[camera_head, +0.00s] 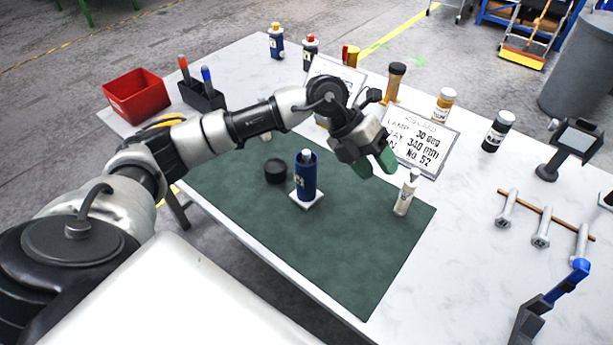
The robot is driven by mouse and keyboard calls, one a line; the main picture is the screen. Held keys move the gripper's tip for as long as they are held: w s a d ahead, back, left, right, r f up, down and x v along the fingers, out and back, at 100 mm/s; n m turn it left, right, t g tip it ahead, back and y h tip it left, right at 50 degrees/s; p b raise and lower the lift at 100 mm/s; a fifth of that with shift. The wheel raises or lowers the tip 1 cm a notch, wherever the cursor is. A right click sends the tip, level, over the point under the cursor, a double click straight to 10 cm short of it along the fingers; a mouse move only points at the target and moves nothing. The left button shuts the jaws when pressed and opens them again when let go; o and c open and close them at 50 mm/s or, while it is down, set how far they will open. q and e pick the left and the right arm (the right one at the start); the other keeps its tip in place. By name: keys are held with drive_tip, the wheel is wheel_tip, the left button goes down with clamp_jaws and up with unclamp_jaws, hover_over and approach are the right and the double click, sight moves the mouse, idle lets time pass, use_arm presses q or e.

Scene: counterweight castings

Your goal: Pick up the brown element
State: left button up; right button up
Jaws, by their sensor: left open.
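My left gripper (375,163) is open and empty, with green finger pads. It hangs over the back of the dark green mat (340,255), nearer to me than the brown cylinder and apart from it. My right gripper is not in view.
A blue can (306,178) on a white square, a black round piece (275,171) and a white bottle (406,194) stand on the mat. A sign (420,138) is right of the gripper. Bolts (541,240) and a blue-black tool (548,302) lie right. The front mat is clear.

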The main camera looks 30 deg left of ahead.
use_arm(q)
drive_tip(key=w+a+r+n+y, duration=0.15)
drive_tip(key=a+y, duration=0.35)
drive_tip(key=a, duration=0.6)
drive_tip(key=n+y+p, duration=0.1)
drive_tip(key=y+p, duration=0.1)
drive_tip(key=y, duration=0.2)
hover_over(306, 152)
drive_tip(key=f, duration=0.3)
drive_tip(key=shift+s+a+g, duration=0.15)
drive_tip(key=shift+s+g, duration=0.15)
drive_tip(key=shift+g, duration=0.1)
drive_tip(key=f, duration=0.1)
drive_tip(key=f+p, duration=0.1)
drive_tip(key=f, duration=0.1)
drive_tip(key=f+p, duration=0.1)
drive_tip(key=shift+w+f, duration=0.35)
drive_tip(key=shift+f, duration=0.55)
clamp_jaws()
